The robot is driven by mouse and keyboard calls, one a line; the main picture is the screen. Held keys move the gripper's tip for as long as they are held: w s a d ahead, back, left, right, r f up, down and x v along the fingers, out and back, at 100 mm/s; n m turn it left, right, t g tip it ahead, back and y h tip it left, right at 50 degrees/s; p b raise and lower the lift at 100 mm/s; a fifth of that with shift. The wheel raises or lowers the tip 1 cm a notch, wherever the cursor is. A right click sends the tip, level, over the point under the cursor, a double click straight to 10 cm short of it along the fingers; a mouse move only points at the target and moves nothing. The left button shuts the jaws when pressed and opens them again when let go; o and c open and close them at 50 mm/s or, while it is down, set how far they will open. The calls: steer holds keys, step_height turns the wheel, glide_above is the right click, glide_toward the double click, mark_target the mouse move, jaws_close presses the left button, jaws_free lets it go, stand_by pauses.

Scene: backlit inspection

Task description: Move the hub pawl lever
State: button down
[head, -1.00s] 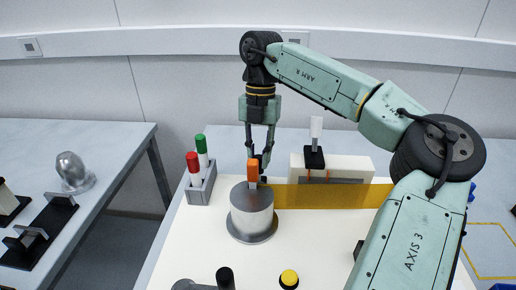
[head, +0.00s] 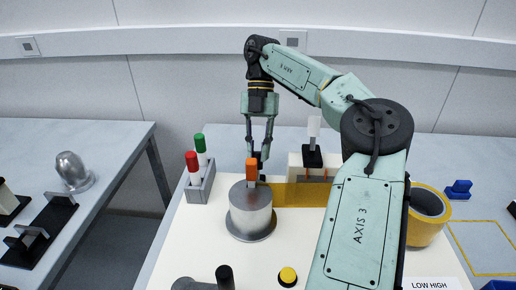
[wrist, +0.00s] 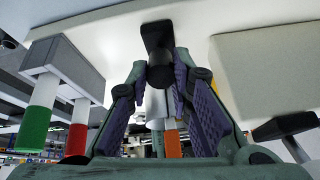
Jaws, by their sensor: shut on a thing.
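The hub is a silver cylinder (head: 251,208) on a round flange on the white board, with an upright orange block (head: 252,172) at its top. It shows partly in the wrist view behind the fingers, with the orange block (wrist: 172,143). My gripper (head: 261,160) points down just behind the hub. In the wrist view my gripper (wrist: 161,80) is shut on a black lever (wrist: 157,38), which I take to be the hub pawl lever. The fingers sit on both sides of its end. In the head view the lever is mostly hidden by the fingers and hub.
A grey holder (head: 201,185) with red and green-capped markers stands left of the hub. An amber strip (head: 300,195) runs right from the hub, before a cream block (head: 296,163). A yellow button (head: 288,276) and black knob (head: 225,277) are in front. A yellow roll (head: 424,214) is right.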

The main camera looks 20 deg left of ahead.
steer(key=c, duration=1.4)
jaws_free()
steer(key=shift+w, duration=0.1)
steer(key=shift+d, duration=0.2)
